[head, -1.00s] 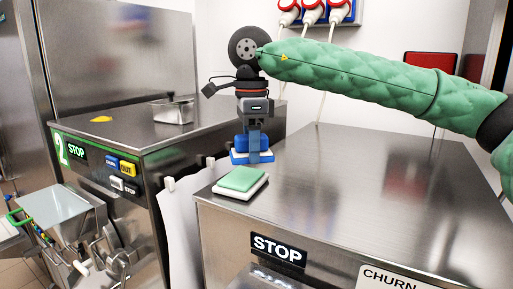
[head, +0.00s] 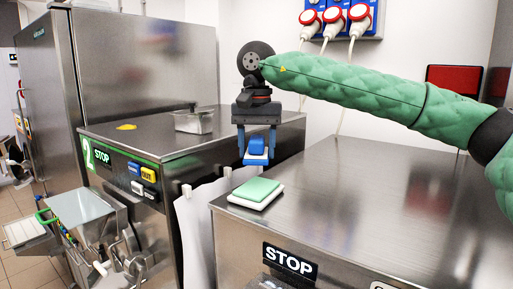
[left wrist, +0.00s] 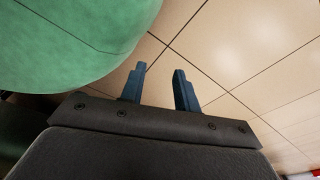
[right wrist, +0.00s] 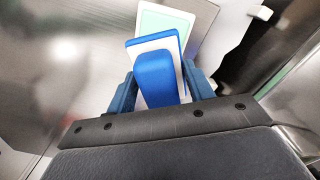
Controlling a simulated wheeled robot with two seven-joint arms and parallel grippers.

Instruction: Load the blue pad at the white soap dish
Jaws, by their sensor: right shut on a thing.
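The blue pad (head: 257,147) is a blue block on a white layer with a blue lower edge. My right gripper (head: 256,152) is shut on its raised blue part and holds it above the steel top. In the right wrist view the pad (right wrist: 155,76) sits between the two fingers. The white soap dish (head: 248,204) is a low white slab with a pale green top (head: 256,190), near the front left corner of the steel top. It shows partly behind the pad in the right wrist view (right wrist: 190,24). My left gripper (left wrist: 160,80) is open and empty over floor tiles.
The dish stands on a steel machine top (head: 370,200), bare to the right. A second machine to the left carries a steel pan (head: 194,121) and a yellow item (head: 126,127). A gap with a white sheet (head: 203,215) lies between the machines. Red and white plugs (head: 335,20) hang behind.

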